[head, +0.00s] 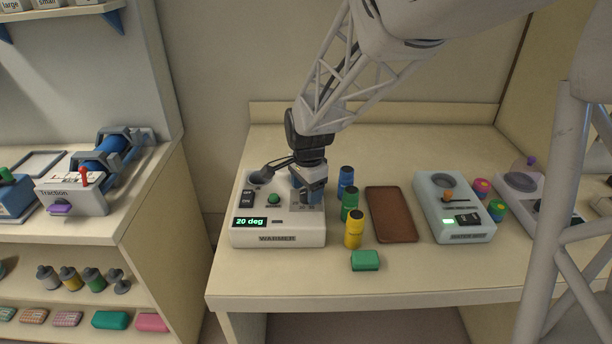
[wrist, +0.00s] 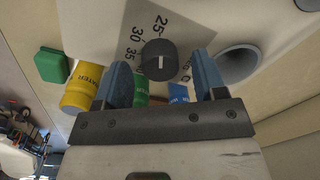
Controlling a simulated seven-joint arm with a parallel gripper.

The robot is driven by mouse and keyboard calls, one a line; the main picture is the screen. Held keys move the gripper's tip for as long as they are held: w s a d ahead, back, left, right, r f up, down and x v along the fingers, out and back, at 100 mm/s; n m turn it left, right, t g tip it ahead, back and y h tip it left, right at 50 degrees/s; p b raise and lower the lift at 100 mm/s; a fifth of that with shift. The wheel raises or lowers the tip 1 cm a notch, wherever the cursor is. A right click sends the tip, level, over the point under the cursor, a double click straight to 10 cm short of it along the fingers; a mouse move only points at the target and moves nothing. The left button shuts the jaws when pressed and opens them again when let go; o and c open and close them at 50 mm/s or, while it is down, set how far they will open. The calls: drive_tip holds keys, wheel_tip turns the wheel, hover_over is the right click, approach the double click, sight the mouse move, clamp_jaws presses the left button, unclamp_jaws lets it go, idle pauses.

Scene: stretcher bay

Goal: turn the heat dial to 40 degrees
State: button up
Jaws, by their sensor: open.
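The warmer (head: 278,232) is a pale box on the bench, with a green display (head: 249,222) reading "20 deg". Its heat dial (wrist: 159,60) is a dark round knob with a white pointer line, seen in the wrist view. Numbers 25, 30 and 35 show on the panel around it; other markings are partly hidden. My gripper (wrist: 158,82) is open, its two blue fingers standing apart on either side of the dial. I cannot tell whether they touch it. In the head view my gripper (head: 310,192) is over the warmer's right part and hides the dial.
Blue (head: 346,180), green (head: 350,203) and yellow (head: 354,230) bottles stand close to the warmer's right side. A green block (head: 365,261) lies in front. A brown tray (head: 391,214) and another device (head: 453,207) are farther right. The bench front is mostly clear.

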drive_tip(key=shift+f, duration=0.35)
drive_tip(key=c, duration=0.9)
